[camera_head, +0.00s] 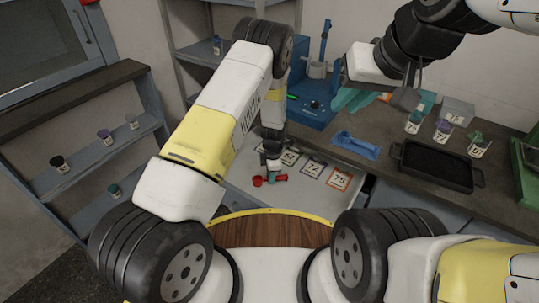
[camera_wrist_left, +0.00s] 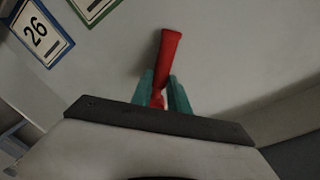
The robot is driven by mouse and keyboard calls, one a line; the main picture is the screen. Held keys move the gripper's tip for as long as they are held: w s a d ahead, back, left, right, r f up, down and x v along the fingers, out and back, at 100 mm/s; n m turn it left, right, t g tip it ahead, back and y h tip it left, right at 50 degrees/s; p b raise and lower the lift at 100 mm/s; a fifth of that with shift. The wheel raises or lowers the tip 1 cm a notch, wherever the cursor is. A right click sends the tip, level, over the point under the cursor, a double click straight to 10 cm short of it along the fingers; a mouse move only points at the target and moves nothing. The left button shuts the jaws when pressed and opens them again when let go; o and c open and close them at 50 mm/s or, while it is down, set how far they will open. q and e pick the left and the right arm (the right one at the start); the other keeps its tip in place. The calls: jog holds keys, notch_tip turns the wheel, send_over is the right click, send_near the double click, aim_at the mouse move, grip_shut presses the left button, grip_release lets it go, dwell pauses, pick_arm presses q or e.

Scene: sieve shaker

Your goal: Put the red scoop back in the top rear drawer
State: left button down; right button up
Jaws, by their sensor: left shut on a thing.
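The red scoop (camera_head: 279,178) is at my left gripper (camera_head: 270,171), low over the pale floor of an open drawer (camera_head: 297,198). In the left wrist view my left gripper's teal fingers (camera_wrist_left: 171,96) are shut on the red scoop (camera_wrist_left: 170,52), whose red length points away from the wrist. I cannot tell whether the scoop touches the drawer floor. Part of the scoop is hidden by the fingers. My right gripper (camera_head: 404,98) hangs above the counter at the upper right, away from the scoop; its finger opening is unclear.
Numbered cards (camera_head: 339,179) lie along the drawer's back. Small cups (camera_head: 414,121) stand farther right. A blue machine (camera_head: 318,104) stands behind my left arm. Shelves with cups are at left.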

pick_arm(q)
jog(key=shift+f, duration=0.2)
jog(key=c, duration=1.3)
grip_release()
jog(key=shift+o, duration=0.2)
jog(key=shift+r, duration=0.1)
